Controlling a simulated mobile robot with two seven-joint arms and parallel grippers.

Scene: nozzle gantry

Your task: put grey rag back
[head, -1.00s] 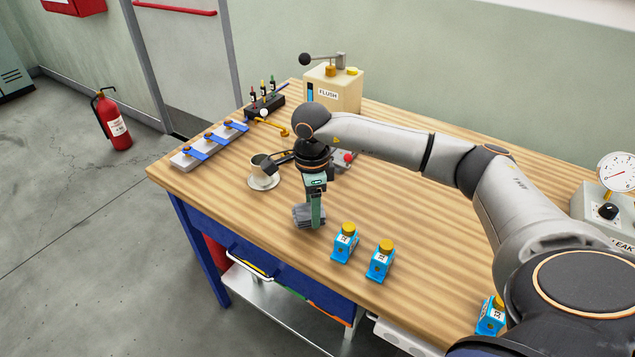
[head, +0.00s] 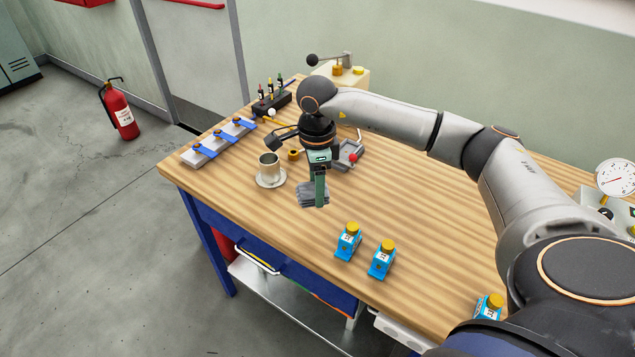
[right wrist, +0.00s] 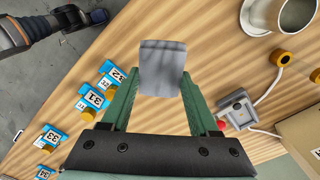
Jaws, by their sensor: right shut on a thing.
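The grey rag (head: 313,193) is a folded, layered pad near the front left part of the bench. It also shows in the right wrist view (right wrist: 163,68), between the green fingertips. My right gripper (head: 319,190) points down and is shut on the rag. I cannot tell whether the rag touches the bench top or hangs just above it. The fingers hide part of the rag in the head view. Part of my left arm shows at the top left of the right wrist view, with its dark gripper end (right wrist: 75,18) too unclear to read.
A metal cup (head: 269,165) on a saucer stands just left of the rag. Blue yellow-capped bottles (head: 347,241) stand in front, to the right.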

